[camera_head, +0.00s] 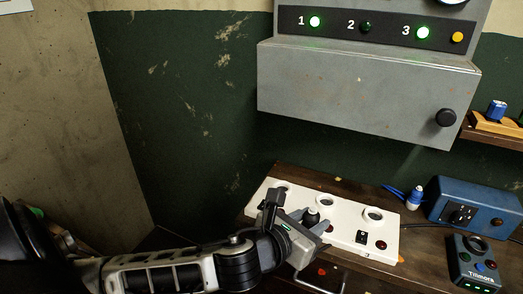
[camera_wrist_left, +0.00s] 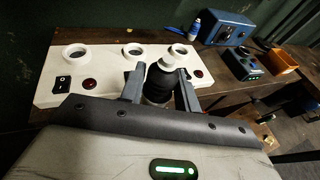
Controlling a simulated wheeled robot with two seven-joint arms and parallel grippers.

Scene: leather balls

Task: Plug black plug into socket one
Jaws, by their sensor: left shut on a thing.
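My left gripper (camera_head: 306,222) is shut on the black plug (camera_head: 312,214), which stands between its fingers over the front side of the white socket strip. In the left wrist view the plug (camera_wrist_left: 160,78) is black with a pale top, upright between the two grey fingers. The strip (camera_head: 342,232) has three round sockets: a left one (camera_wrist_left: 75,53), a middle one (camera_wrist_left: 133,50) and a right one (camera_wrist_left: 180,50). All three look empty. No numbers on the strip are readable. The plug's lower end is hidden by the gripper. My right gripper is not in view.
A blue plug (camera_head: 416,194), a blue box (camera_head: 476,203) and a dark device (camera_head: 474,262) are at the right.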

